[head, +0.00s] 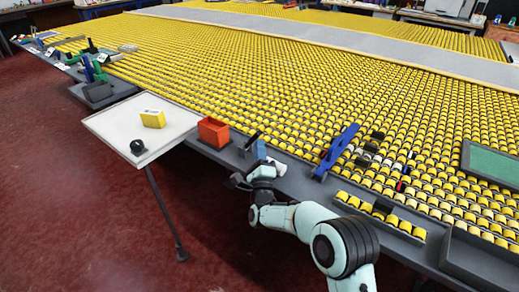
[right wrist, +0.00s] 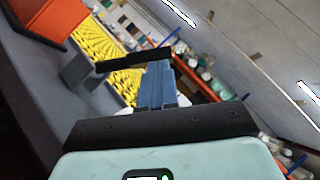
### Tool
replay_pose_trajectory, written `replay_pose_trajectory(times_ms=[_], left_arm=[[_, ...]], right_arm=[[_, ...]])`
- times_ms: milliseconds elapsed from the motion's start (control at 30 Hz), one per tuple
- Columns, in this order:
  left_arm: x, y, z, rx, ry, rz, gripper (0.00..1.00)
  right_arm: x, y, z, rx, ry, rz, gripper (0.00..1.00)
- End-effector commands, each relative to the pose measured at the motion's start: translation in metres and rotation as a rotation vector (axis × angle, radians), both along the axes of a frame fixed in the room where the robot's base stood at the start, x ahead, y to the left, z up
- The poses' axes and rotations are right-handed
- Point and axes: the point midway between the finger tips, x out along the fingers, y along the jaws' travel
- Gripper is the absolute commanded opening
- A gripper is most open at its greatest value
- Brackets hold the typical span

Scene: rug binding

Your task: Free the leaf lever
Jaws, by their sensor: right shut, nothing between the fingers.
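A small dark lever bar (head: 253,139) stands tilted on a grey block at the table's front edge, just right of the orange bin; I take it for the leaf lever. In the right wrist view a black bar (right wrist: 125,61) reaches from a grey block (right wrist: 84,72) across to the fingertips. The fingers also show in the right wrist view (right wrist: 157,68), at the bar's end. I cannot tell whether they touch it. My left gripper is not in view.
An orange bin (head: 214,132) stands left of the lever. A white side tray (head: 105,125) holds a yellow box (head: 153,118) and a black round thing (head: 137,147). A blue bracket (head: 338,150) and a tray of yellow pieces (head: 381,215) lie to the right. Yellow pieces in rows cover the table.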

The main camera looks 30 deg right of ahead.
Motion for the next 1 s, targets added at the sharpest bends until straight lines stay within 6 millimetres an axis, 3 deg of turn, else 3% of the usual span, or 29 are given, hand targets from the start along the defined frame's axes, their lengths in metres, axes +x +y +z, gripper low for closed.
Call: replay_pose_trajectory(times_ms=[767, 1000], left_arm=[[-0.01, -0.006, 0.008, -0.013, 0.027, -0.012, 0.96], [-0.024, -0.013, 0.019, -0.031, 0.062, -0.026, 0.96]], right_arm=[[0.006, 0.003, 0.012, -0.046, 0.11, 0.0, 0.0], [0.014, 0.006, 0.023, -0.092, 0.221, 0.001, 0.0]])
